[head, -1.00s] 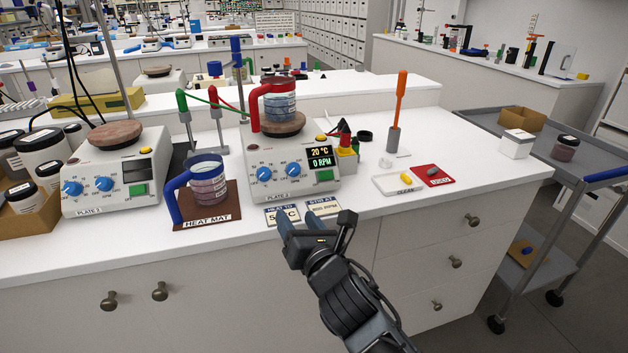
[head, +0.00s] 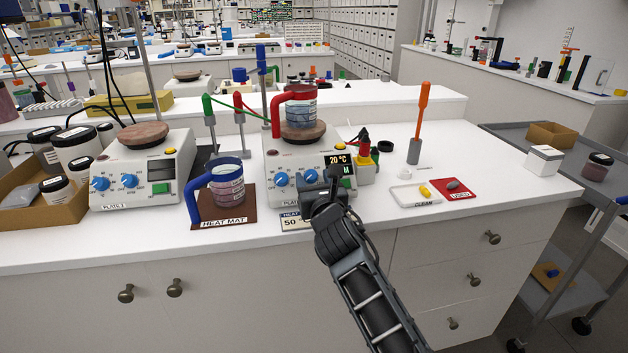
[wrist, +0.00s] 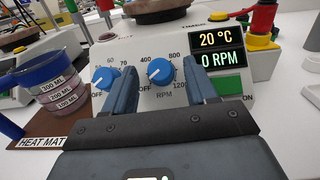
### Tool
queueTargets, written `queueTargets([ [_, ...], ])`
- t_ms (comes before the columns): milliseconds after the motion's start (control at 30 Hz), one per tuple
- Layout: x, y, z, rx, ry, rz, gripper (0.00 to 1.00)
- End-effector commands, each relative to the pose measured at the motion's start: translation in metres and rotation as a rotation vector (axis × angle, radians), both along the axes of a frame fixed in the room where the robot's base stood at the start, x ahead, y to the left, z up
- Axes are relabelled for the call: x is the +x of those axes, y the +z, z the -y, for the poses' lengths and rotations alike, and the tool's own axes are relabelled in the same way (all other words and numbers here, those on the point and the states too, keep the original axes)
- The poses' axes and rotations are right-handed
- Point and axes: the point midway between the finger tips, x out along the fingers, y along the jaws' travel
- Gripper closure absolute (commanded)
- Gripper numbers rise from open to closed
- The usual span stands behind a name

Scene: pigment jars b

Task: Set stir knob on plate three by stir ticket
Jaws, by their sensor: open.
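Plate three (head: 284,180) is the white hotplate at the middle of the bench. Its display (wrist: 220,50) reads 20 °C and 0 RPM. The blue stir knob (wrist: 161,72) sits over the letters RPM, with marks OFF, 400, 800 and 1200 around it. My gripper (wrist: 163,80) is open, its two fingers to the left and right of the stir knob in the wrist view; contact cannot be told. In the head view my gripper (head: 322,190) covers part of the panel. The stir ticket is hidden behind my arm; the heat ticket (head: 293,222) shows "50".
A second blue knob (wrist: 104,79) is close left of my fingers. A red-handled beaker (head: 300,108) stands on plate three. A blue-handled beaker (head: 228,187) stands on the heat mat (head: 240,213). The clean tray (head: 401,196) and red used tray (head: 466,193) lie right.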

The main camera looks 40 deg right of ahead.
Motion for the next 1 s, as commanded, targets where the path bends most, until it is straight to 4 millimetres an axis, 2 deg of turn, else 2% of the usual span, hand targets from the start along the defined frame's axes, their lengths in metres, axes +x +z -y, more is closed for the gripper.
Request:
queueTargets([
  [267,0.0013,-0.0002,0.001,0.0,0.0,0.0,0.43],
  [833,0.0011,0.0,0.0007,0.001,0.0,0.001,0.98],
  [1000,0.0013,-0.0005,0.0004,0.003,-0.003,0.003,0.99],
])
